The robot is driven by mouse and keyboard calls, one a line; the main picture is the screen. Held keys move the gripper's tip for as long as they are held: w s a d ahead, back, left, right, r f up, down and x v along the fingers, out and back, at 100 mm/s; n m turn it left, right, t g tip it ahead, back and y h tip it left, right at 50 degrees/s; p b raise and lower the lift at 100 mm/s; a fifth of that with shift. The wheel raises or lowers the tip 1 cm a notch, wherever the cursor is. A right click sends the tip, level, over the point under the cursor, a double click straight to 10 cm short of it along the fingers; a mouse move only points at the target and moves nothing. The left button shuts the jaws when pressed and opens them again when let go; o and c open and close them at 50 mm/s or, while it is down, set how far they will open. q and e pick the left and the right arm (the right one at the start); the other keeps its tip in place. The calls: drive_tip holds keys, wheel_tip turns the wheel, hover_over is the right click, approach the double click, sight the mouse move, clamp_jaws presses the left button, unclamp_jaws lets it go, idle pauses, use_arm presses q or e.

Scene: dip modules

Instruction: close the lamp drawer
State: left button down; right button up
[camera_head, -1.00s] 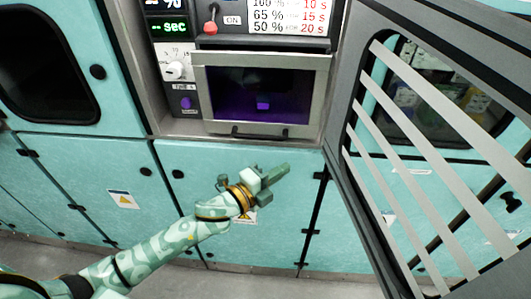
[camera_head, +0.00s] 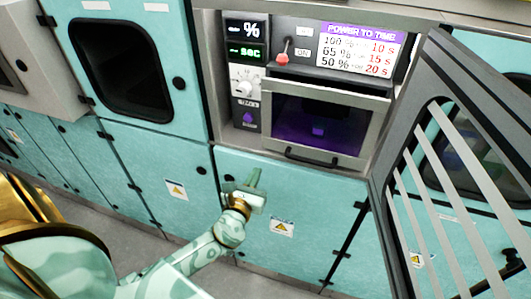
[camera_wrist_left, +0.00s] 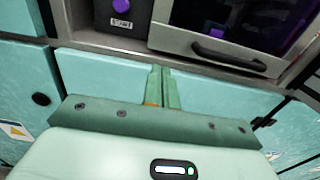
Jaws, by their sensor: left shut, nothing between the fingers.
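The lamp drawer (camera_head: 372,133) has a grey metal frame, a dark window with a purple glow, and a black bar handle (camera_head: 312,157) along its lower edge. Its front seems to stand out from the housing, with a dark gap above it. The drawer's lower frame and handle also show in the wrist view (camera_wrist_left: 215,52). My left gripper (camera_head: 254,178) is shut and empty, below and left of the handle, apart from it. Its fingers (camera_wrist_left: 163,88) lie together, pointing toward the strip under the drawer's left end. My right gripper is out of view.
A control panel with a red-tipped switch (camera_head: 284,48) and a dial (camera_head: 243,80) is above and left of the drawer. A slatted grey door (camera_head: 440,110) stands open on the right. Teal cabinet doors (camera_head: 290,195) fill the wall below. Grey floor shows below them.

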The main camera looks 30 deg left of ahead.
sight(268, 146)
use_arm(q)
drive_tip(key=x, duration=0.9)
drive_tip(key=shift+w, duration=0.25)
drive_tip(key=b+x, duration=0.2)
drive_tip(key=x, duration=0.2)
drive_tip(key=shift+w+f, duration=0.1)
drive_tip(key=shift+w, duration=0.05)
drive_tip(key=shift+r+b, duration=0.25)
drive_tip(key=shift+b, duration=0.05)
drive_tip(key=shift+r, duration=0.15)
